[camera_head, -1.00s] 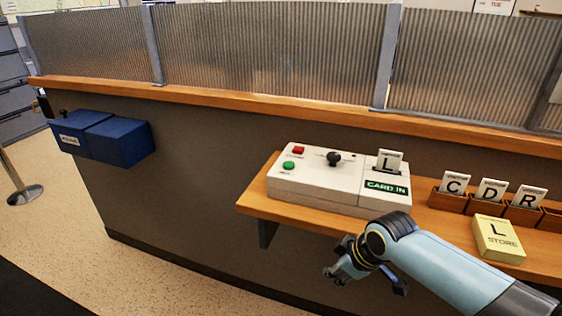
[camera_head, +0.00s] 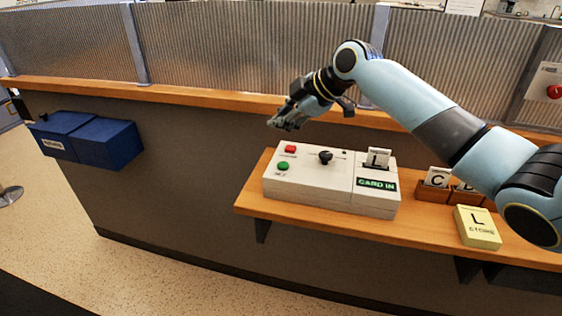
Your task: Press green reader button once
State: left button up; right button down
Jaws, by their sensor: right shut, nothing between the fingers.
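The green button (camera_head: 283,165) is on the left end of the white card reader (camera_head: 311,187), in front of a red button (camera_head: 290,149). The reader stands on a wooden shelf and has a black knob (camera_head: 326,157) in its middle. A card marked L (camera_head: 377,158) stands in its slot, above a lit "CARD IN" sign (camera_head: 377,184). My right gripper (camera_head: 274,123) is shut and empty. In the picture it is above the reader's left end, apart from both buttons. My left gripper is not in view.
The wooden shelf (camera_head: 252,197) also bears a yellow box marked L STORE (camera_head: 477,228) and a brown card holder (camera_head: 433,194), partly hidden by my right arm. A ribbed screen (camera_head: 220,50) rises behind. Blue boxes (camera_head: 105,146) hang at the left.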

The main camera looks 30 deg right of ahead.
jog(key=shift+w+d+r, duration=0.1)
dwell(0.3)
jog(key=b, duration=0.6)
send_over(281, 166)
notch_tip(281, 166, down, 7)
jog(key=shift+f, duration=0.2)
jog(key=shift+f+b, duration=0.55)
jog(key=shift+f, duration=0.15)
jog(key=shift+d+f, duration=0.1)
dwell(0.4)
jog(key=shift+f, duration=0.3)
jog(key=shift+f+b, duration=0.45)
jog(key=shift+b, duration=0.15)
dwell(0.4)
dwell(0.3)
jog(key=shift+r+p, duration=0.75)
jog(key=shift+r, duration=0.15)
